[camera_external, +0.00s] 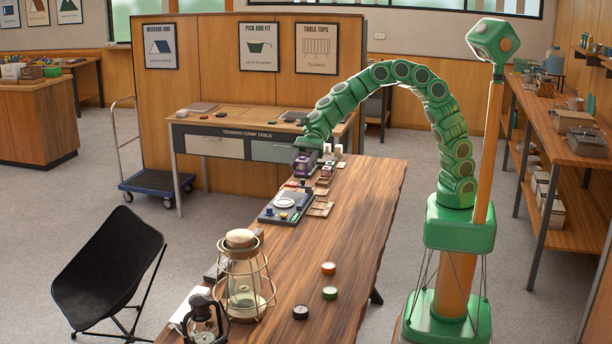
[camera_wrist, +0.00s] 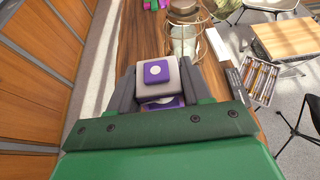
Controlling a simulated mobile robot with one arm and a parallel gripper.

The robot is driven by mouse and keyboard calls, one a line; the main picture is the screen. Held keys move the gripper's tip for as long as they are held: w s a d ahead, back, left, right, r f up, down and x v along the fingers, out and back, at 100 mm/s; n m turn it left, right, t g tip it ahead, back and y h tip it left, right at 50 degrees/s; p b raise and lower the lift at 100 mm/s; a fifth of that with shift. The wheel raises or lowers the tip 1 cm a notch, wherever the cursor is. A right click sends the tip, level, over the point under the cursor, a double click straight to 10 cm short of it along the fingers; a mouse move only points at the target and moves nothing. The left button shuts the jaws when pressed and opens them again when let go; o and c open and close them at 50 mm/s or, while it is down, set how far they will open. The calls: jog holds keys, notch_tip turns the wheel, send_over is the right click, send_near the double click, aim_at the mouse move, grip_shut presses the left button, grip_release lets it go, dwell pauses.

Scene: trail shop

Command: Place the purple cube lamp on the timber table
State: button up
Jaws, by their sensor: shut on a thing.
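The purple cube lamp (camera_external: 304,168) is in my gripper (camera_external: 307,158) at the far left edge of the long timber table (camera_external: 345,222). In the wrist view the lamp (camera_wrist: 158,74) shows a pale body with a purple square and white dot, between the two dark fingers of my gripper (camera_wrist: 158,84). My gripper is shut on it. The timber table (camera_wrist: 141,40) also shows beyond the lamp in the wrist view. I cannot tell whether the lamp touches the tabletop; its underside is hidden.
A dark device with a round white plate (camera_external: 285,204) and small blocks lie along the table's left edge. A caged lantern (camera_external: 242,275), a smaller dark lantern (camera_external: 203,320) and several round tins (camera_external: 329,268) stand nearer. The table's middle and right are largely clear.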

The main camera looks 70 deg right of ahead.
jog(key=shift+s+a+r+n+g, duration=0.2)
jog(key=shift+s+a+n+g, duration=0.35)
jog(key=shift+s+a, duration=0.45)
notch_tip(320, 180, down, 21)
jog(key=shift+s+a, duration=0.15)
send_over(271, 276)
jog(key=d, duration=0.1)
jog(key=f, duration=0.8)
jog(key=shift+s+f, duration=0.2)
jog(key=shift+s, duration=0.1)
jog(key=shift+w+a+f, duration=0.15)
jog(key=shift+f, duration=0.2)
jog(key=shift+w+a+f, duration=0.15)
jog(key=shift+f, duration=0.2)
jog(key=shift+w+a+f, duration=0.1)
jog(key=shift+f, duration=1.25)
jog(key=shift+f, duration=0.1)
